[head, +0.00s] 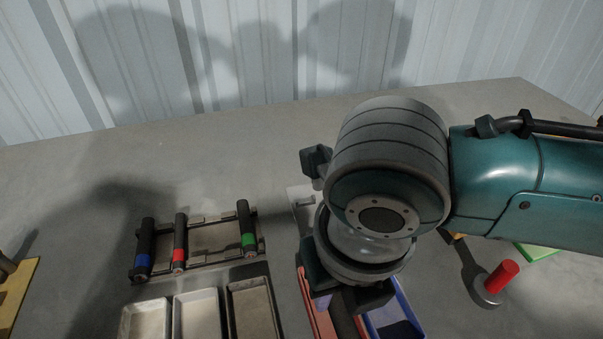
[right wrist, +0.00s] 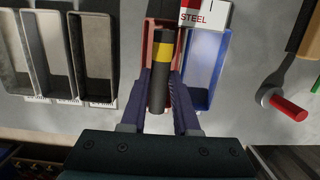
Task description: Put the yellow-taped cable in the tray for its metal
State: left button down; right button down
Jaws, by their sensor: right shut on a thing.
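The yellow-taped cable (right wrist: 160,95) is a short black rod with a yellow band near its far end. My right gripper (right wrist: 161,82) is shut on it in the right wrist view, and the cable lies lengthwise between the fingers. It appears over the red tray (right wrist: 146,55); I cannot tell its height. The blue tray (right wrist: 224,60) is just to the right. A red and white sign (right wrist: 195,17) reading STEEL stands at the far end of these trays. In the head view my right gripper (head: 347,303) hides much of the red tray (head: 312,315) and blue tray (head: 407,307).
A rack (head: 212,257) holds black cables with blue, red and green bands. Several grey and white trays (head: 197,292) stand in front of it. The back of the table is clear.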

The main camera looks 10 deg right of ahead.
dwell(0.4)
jog(key=shift+f, duration=0.15)
jog(key=shift+f+b, duration=0.3)
jog(key=shift+f, duration=0.15)
dwell(0.3)
jog(key=c, duration=0.7)
grip_release()
jog(key=shift+o, duration=0.6)
jog(key=shift+r, duration=0.1)
